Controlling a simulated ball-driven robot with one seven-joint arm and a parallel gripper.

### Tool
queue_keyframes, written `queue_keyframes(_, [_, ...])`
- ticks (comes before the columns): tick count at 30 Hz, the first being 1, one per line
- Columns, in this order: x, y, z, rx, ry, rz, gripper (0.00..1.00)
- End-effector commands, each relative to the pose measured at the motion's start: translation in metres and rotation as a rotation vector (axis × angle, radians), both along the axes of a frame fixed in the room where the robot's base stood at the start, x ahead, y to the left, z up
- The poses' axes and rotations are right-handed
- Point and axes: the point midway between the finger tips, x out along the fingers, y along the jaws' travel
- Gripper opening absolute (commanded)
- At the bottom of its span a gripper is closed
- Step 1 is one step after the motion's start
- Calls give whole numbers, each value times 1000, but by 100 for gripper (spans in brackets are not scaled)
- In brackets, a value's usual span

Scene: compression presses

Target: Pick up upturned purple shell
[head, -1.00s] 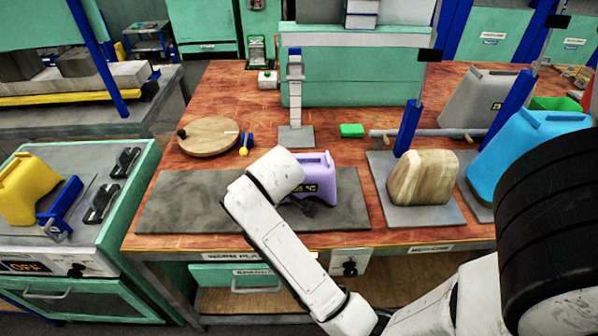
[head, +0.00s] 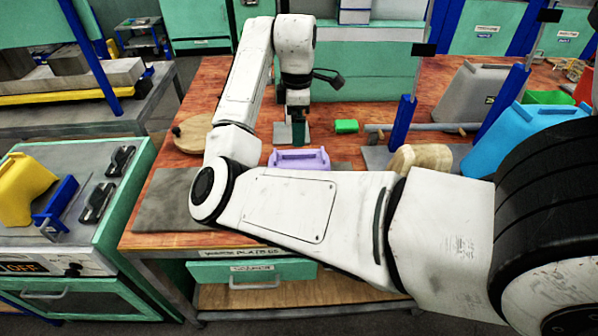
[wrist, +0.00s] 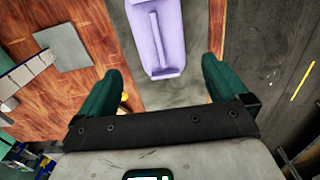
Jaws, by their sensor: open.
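The purple shell (head: 299,159) stands on the dark grey plate (head: 165,212) on the wooden bench. In the head view my arm crosses in front and hides its lower part. In the wrist view the shell (wrist: 157,38) shows from above as a long lilac body with ridges, on the grey plate. My gripper (head: 298,132) points down just behind the shell in the head view. In the wrist view its two dark green fingers (wrist: 161,68) are wide apart with nothing between the tips; the shell lies ahead of the gap.
A wooden block (head: 425,157), a blue shell (head: 515,140) and a grey shell (head: 470,90) stand to the right. A small green block (head: 346,126) lies near the gripper. A round wooden board (head: 190,133) is partly hidden on the left.

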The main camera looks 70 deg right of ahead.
Motion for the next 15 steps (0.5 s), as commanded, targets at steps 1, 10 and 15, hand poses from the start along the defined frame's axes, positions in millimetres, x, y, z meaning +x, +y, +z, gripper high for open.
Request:
queue_keyframes(1, [0, 0, -2, 9, -1, 7, 100])
queue_keyframes(10, [-1, 0, -45, 11, 2, 13, 100])
queue_keyframes(15, [0, 0, -55, 10, -1, 13, 100])
